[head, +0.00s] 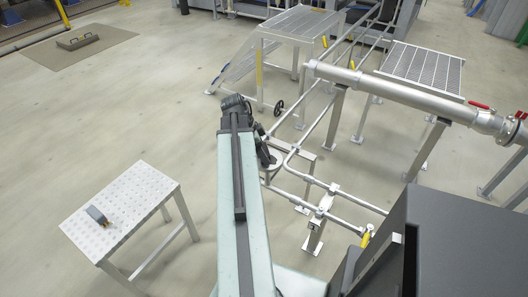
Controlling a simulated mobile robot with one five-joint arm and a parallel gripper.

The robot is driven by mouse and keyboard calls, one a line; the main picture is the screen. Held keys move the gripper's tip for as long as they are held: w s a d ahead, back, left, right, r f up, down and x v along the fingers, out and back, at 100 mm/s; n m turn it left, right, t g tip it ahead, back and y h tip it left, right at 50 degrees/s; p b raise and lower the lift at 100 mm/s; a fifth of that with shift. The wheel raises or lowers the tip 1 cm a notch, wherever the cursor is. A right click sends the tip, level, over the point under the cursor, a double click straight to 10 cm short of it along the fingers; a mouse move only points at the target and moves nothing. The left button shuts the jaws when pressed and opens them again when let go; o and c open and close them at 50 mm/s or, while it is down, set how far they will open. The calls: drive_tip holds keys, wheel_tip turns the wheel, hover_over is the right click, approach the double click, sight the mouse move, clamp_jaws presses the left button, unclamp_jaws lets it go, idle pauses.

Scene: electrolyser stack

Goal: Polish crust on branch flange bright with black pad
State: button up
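My arm reaches away from me up the middle of the head view. My gripper (264,152) is a small dark shape at its far end, partly hidden by the arm, and its fingers cannot be made out. Just below it is a round pale metal disc (272,166) on the thin pipework, perhaps the branch flange; crust on it cannot be told at this size. A small dark grey block with a brownish side (97,215) lies on a perforated metal table (140,195) at the left. I cannot tell if it is a pad. No black pad is clearly visible at my gripper.
Thin pipes on a stand (318,213) run right of my arm. A thick pipe (400,90) with red-handled valves crosses the upper right. A grated step platform (300,25) stands behind, and a dark cabinet (450,240) fills the lower right. Floor between table and arm is clear.

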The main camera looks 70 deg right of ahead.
sight(269, 153)
drive_tip(key=shift+o, duration=0.2)
drive_tip(key=shift+w+d+f, duration=0.1)
drive_tip(key=shift+w+d, duration=0.05)
drive_tip(key=shift+w, duration=0.8)
drive_tip(key=shift+s+a, duration=0.2)
drive_tip(key=shift+s, duration=1.05)
drive_tip(key=shift+c, duration=0.2)
drive_tip(key=shift+s+a, duration=0.2)
drive_tip(key=shift+s, duration=0.45)
drive_tip(key=shift+s+a, duration=0.15)
drive_tip(key=shift+s, duration=0.5)
drive_tip(key=shift+s, duration=0.1)
drive_tip(key=shift+s+a, duration=0.2)
drive_tip(key=shift+s, duration=1)
drive_tip(key=shift+w, duration=0.1)
